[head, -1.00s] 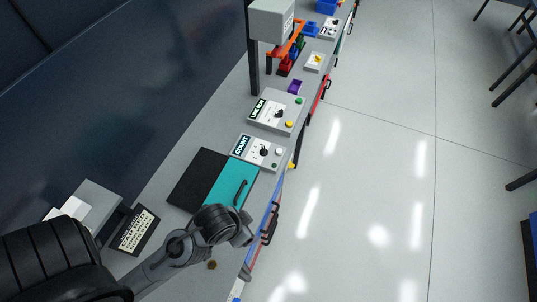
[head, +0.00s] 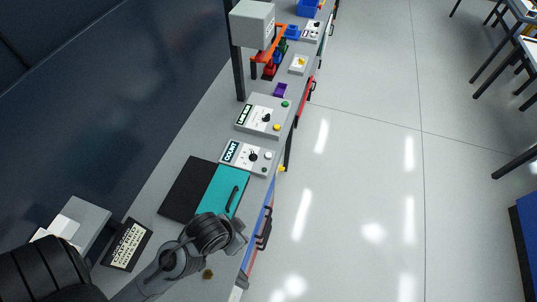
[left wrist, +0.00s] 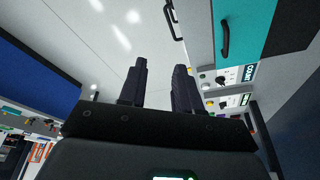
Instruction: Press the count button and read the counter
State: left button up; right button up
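The grey panel labelled COUNT (head: 242,165) lies on the bench in the head view, with a dark knob (head: 253,156), a white button (head: 268,156) and a small green button (head: 264,168). The COUNT panel also shows at the right in the left wrist view (left wrist: 236,76). I cannot make out a counter reading. My left gripper (left wrist: 160,65) is open and empty in the left wrist view, its two dark fingers apart. In the head view it is near the bench's front edge, on the near side of the panel and apart from it. My right gripper is out of view.
A teal panel with a handle (head: 225,184) and a black board (head: 187,190) lie between my left arm and the COUNT panel. A similar grey panel (head: 262,116) stands just beyond. A black text plaque (head: 127,245) is near left. Open floor lies right.

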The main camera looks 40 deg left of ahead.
pick_arm(q)
grip_shut()
dwell(1.3)
